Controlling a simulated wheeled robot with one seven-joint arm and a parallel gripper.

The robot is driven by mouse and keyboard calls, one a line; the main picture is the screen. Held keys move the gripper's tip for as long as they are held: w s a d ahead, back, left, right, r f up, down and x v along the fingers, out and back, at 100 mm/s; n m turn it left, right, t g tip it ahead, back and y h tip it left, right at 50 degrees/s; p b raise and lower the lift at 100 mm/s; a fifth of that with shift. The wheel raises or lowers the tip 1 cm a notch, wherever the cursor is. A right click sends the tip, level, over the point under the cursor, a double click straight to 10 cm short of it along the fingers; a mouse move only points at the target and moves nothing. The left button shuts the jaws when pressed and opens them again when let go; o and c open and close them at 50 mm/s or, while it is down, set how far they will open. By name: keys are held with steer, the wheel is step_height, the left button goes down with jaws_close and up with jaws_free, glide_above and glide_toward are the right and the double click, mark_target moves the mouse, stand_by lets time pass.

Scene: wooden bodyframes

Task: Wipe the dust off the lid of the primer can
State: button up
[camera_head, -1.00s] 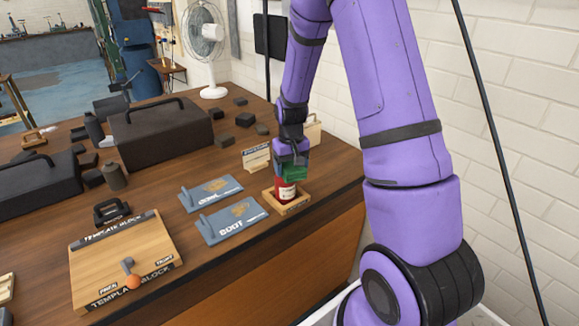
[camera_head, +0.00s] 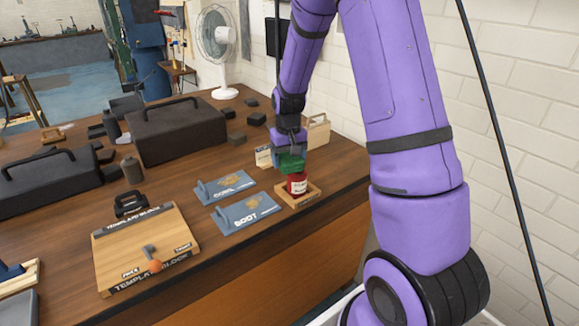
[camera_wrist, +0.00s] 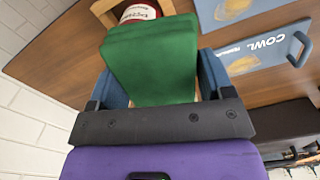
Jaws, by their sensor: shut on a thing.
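The primer can (camera_head: 297,184) is red with a white label. It stands upright in a small wooden tray (camera_head: 311,196) near the table's right front edge. My gripper (camera_head: 290,153) is shut on a green block-like wiper (camera_head: 290,163), held right over the can's top. In the wrist view the green wiper (camera_wrist: 152,62) fills the space between the blue fingers, and part of the can (camera_wrist: 138,12) shows beyond it. I cannot tell whether the wiper touches the lid.
Blue COWL (camera_head: 224,187) and BOOT (camera_head: 246,212) boards with raised handles lie left of the can. A wooden template block (camera_head: 135,255) lies at the front left. A wooden holder (camera_head: 317,131) stands behind my gripper, near the white wall. Black cases (camera_head: 178,132) stand farther back.

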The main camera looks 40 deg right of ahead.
steer(key=shift+r, duration=2.15)
